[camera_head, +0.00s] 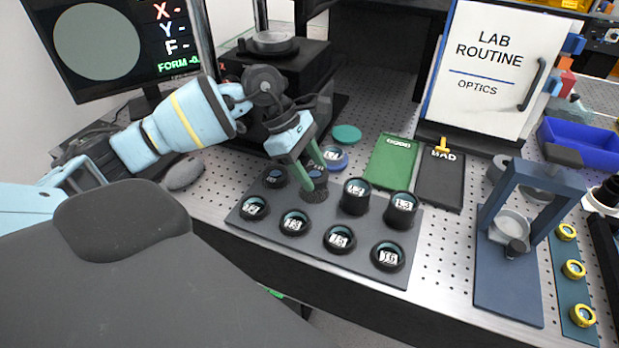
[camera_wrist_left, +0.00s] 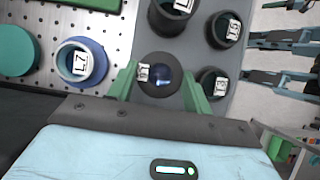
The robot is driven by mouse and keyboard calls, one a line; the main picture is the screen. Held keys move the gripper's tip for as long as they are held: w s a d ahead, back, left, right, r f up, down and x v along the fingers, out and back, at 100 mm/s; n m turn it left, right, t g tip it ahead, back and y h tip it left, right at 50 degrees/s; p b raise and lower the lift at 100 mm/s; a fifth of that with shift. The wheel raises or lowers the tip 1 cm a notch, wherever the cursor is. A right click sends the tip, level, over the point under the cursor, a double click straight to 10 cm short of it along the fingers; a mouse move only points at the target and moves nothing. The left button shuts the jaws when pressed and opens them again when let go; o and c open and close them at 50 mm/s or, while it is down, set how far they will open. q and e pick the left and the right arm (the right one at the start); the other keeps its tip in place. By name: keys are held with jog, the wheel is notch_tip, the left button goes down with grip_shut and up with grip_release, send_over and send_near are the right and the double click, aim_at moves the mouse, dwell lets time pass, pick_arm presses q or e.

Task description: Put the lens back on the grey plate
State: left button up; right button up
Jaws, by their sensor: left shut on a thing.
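The grey plate (camera_head: 322,213) lies on the perforated bench and bears several black ring mounts with white number labels. My left gripper (camera_head: 312,182) points down at the back row of the plate. Its green fingers are shut on a black-ringed lens (camera_head: 316,194). In the left wrist view the lens (camera_wrist_left: 161,76) sits between the two fingertips (camera_wrist_left: 161,88), with a white label at its edge. It is over or at the plate; I cannot tell whether its underside touches. My right gripper is not in view.
A blue ring with a numbered label (camera_head: 335,158) and a teal disc (camera_head: 347,134) stand behind the plate. Green (camera_head: 392,160) and black (camera_head: 440,178) trays lie to their right. A dark blue frame (camera_head: 530,210) stands further right. Tall mounts (camera_head: 401,210) flank the held lens's right.

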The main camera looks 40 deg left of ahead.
pick_arm(q)
notch_tip(320, 180, down, 3)
jog(key=shift+s+f, duration=0.1)
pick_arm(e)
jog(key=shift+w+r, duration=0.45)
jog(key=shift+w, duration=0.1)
pick_arm(q)
jog(key=shift+f, duration=0.15)
jog(key=o, duration=1.1)
jog(key=shift+c, duration=0.2)
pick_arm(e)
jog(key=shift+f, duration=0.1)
